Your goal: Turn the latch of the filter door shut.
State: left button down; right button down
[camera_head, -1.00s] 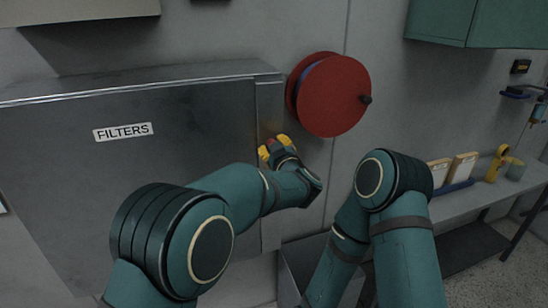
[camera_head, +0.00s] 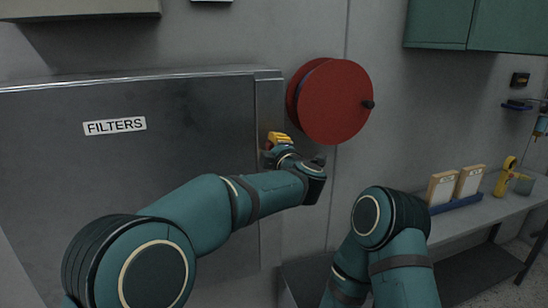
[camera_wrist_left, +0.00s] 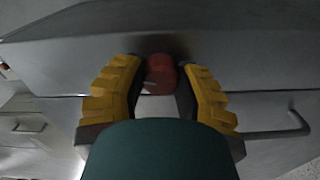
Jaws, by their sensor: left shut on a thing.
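The filter door (camera_head: 190,110) is the grey metal front of a cabinet marked FILTERS, closed as far as I can see. The latch (camera_wrist_left: 160,74) is a red knob on the metal face, seen between my fingers in the left wrist view. My left gripper (camera_head: 276,141) is at the cabinet's right edge strip, its yellow fingers shut on the red latch. The left gripper (camera_wrist_left: 160,85) also shows in the wrist view, one finger on each side of the knob. The fingers hide most of the latch in the head view. My right gripper is out of view.
A red hose reel (camera_head: 335,101) sticks out from the wall just right of my left gripper. A bench (camera_head: 485,212) with boxes and a yellow tool (camera_head: 505,177) stands at the right. A green cabinet (camera_head: 480,24) hangs above it. My right arm is bent low in the middle.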

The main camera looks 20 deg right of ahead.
pick_arm(q)
jog(key=shift+a+r+n+b, duration=0.15)
jog(key=shift+n+b, duration=0.55)
jog(key=shift+n, duration=0.5)
jog(key=c, duration=0.6)
grip_release()
jog(key=shift+w, duration=0.1)
jog(key=s, duration=0.7)
jog(key=shift+s+d, duration=0.2)
jog(key=shift+s, duration=0.1)
